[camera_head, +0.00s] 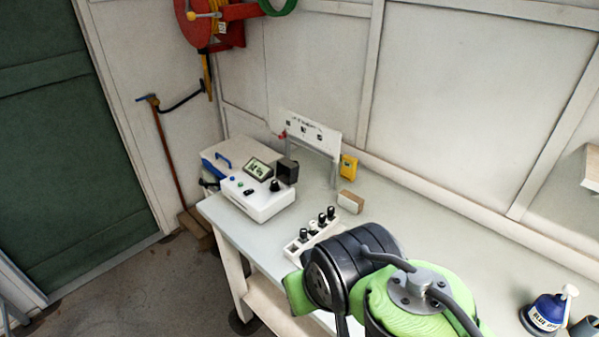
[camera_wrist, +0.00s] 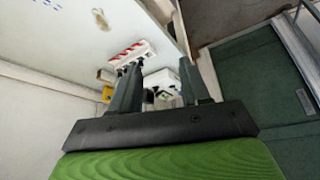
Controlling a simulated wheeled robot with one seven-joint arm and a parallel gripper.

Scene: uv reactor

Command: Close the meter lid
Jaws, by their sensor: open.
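The meter (camera_head: 256,203) is a white box with a tilted green display, buttons and a dark knob. It stands at the left end of the bench in the head view. A dark square part (camera_head: 288,171) rises at its right rear; it looks like the lid standing up, but I cannot tell for sure. In the wrist view the meter (camera_wrist: 163,84) shows small and partly hidden between the fingers. My gripper (camera_wrist: 160,64) is open and empty, apart from the meter. In the head view my arm covers part of the bench, and the fingers are not visible.
A white rack (camera_head: 308,239) with several dark-capped vials and a small brown block (camera_head: 350,201) stand right of the meter. A blue-handled case (camera_head: 228,155) is behind it. A yellow device (camera_head: 348,168) and a white sign (camera_head: 312,130) are near the wall. A blue bottle (camera_head: 546,312) stands at right.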

